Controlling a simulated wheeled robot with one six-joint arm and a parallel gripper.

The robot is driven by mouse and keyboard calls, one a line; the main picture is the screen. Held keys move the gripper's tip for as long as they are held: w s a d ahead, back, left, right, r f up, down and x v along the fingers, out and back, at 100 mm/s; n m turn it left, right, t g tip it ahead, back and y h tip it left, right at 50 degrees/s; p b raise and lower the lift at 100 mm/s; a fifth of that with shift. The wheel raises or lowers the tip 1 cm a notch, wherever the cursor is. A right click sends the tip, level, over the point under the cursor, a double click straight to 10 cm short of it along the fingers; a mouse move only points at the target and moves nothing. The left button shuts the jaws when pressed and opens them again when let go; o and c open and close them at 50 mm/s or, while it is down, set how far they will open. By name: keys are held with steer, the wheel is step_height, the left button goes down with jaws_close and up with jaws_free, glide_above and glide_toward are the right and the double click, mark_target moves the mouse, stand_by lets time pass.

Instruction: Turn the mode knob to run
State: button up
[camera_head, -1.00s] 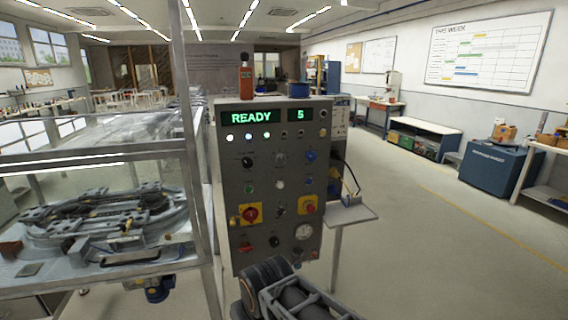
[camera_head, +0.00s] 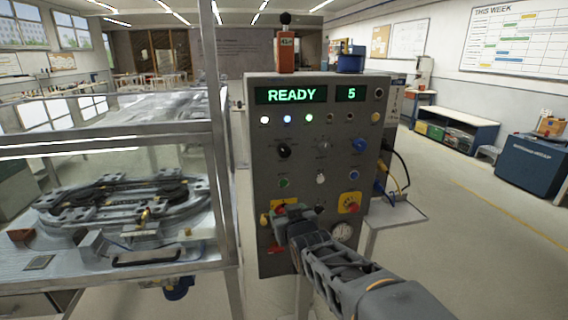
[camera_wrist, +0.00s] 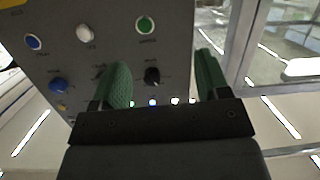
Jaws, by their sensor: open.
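The grey control panel (camera_head: 265,180) stands upright in front of me, and its display reads READY and 5. A black knob (camera_head: 284,150) is at the upper left of the panel, a grey knob (camera_head: 324,144) in the middle and a blue knob (camera_head: 360,145) at the right. Their labels are too small to read, so I cannot tell which is the mode knob. My gripper (camera_head: 284,211) is before the lower left of the panel, below the black knob. In the wrist view my gripper (camera_wrist: 163,62) is open and empty. The black knob (camera_wrist: 152,75) shows between its green fingers, apart from them.
Green (camera_head: 283,183), white (camera_head: 320,178) and blue (camera_head: 354,175) buttons sit below the knobs. A red knob on a yellow plate (camera_head: 349,203) is at the lower right. A glass-walled case (camera_head: 222,130) stands close on the left. The floor at right is open.

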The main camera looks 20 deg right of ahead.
mark_target(285, 152)
steer(key=w+d+r+t, duration=0.1)
steer(key=w+r+t, duration=0.1)
steer(key=w+r, duration=0.1)
steer(key=w+d+r+t+p, duration=0.1)
steer(key=w+d+r+t, duration=0.1)
steer(key=w+r, duration=0.2)
steer(key=w+d+r+t+h, duration=0.1)
steer(key=w+d+r+t, duration=0.1)
steer(key=w, duration=0.5)
steer(key=shift+d+r+n+t+p, duration=0.2)
steer(key=shift+r+n+t+p, duration=0.15)
steer(key=shift+r+t, duration=0.35)
steer(key=c, duration=0.9)
